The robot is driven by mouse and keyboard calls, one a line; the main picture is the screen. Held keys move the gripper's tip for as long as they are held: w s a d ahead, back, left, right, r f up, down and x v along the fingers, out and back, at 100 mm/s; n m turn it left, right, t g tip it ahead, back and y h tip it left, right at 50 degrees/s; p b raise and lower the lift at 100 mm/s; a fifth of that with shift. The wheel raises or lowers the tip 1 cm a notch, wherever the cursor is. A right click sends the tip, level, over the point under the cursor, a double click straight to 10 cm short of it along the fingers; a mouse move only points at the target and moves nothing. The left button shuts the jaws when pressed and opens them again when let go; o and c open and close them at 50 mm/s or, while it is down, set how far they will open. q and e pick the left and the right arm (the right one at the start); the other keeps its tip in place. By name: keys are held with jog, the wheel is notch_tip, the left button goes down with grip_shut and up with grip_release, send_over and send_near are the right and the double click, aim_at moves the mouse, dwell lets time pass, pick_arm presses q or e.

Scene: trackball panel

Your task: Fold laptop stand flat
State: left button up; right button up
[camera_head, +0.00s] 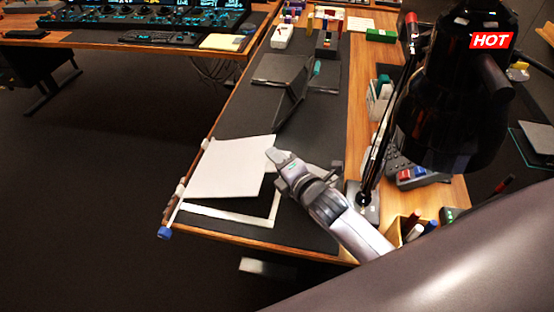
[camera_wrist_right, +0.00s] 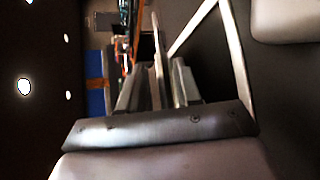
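The laptop stand shows in the head view as a pale flat plate (camera_head: 228,168) raised at a slant above a white base frame (camera_head: 235,217), at the near left of the desk mat. My right gripper (camera_head: 274,157) is at the plate's right edge. In the right wrist view the two fingers (camera_wrist_right: 156,85) stand on either side of a thin edge, likely the plate seen edge-on. I cannot tell whether they press on it. White bars of the base frame (camera_wrist_right: 238,65) run at the right there. My left gripper is not in view.
A black lamp (camera_head: 455,95) marked HOT stands at right, near my right arm. A dark slanted panel (camera_head: 290,95) is behind the stand. A phone (camera_head: 415,165) and a pen holder (camera_head: 405,228) are at right. A rod with a blue end (camera_head: 164,233) lies along the left desk edge.

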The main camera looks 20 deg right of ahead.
jog(key=shift+w, duration=0.2)
grip_shut()
dwell(1.4)
